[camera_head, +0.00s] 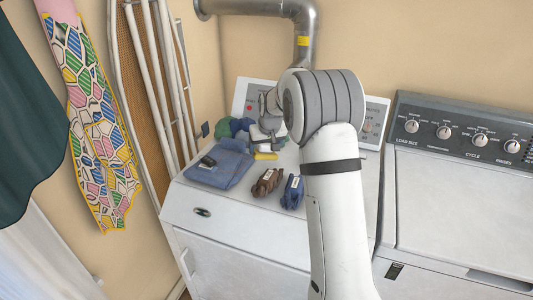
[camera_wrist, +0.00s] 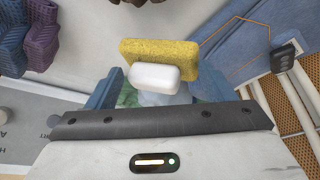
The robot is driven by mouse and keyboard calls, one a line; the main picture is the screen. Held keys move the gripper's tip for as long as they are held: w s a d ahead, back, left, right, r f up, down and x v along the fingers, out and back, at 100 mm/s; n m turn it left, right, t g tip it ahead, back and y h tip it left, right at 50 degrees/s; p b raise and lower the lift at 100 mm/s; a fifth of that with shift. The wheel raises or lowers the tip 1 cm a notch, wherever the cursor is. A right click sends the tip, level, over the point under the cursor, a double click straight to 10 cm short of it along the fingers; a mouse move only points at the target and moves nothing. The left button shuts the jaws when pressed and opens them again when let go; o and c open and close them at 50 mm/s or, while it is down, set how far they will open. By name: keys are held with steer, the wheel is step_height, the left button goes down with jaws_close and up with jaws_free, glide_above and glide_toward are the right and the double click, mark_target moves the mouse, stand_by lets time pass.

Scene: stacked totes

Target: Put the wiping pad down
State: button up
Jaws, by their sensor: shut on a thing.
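The wiping pad, a yellow block (camera_wrist: 172,48) with a white rounded part on it (camera_wrist: 153,76), shows between my fingers in the wrist view. In the head view the yellow pad (camera_head: 265,156) shows as a small strip just below my gripper (camera_head: 270,138), over the left white machine's top (camera_head: 230,204). My gripper, also in the wrist view (camera_wrist: 158,92), is shut on the pad. The exact grip is partly hidden by the white part. I cannot tell whether the pad touches the surface.
A folded blue cloth (camera_head: 226,168) with a small dark object (camera_head: 207,161) lies left of the pad. A brown bundle (camera_head: 267,182) and a dark blue bundle (camera_head: 292,192) lie in front. Green cloth (camera_head: 240,125) is behind. The machine's front-left top is clear.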

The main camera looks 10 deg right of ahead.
mark_target(266, 154)
step_height(266, 154, down, 3)
steer(key=shift+d, duration=0.1)
steer(key=o, duration=1.3)
steer(key=shift+o, duration=0.2)
steer(key=shift+r, duration=0.1)
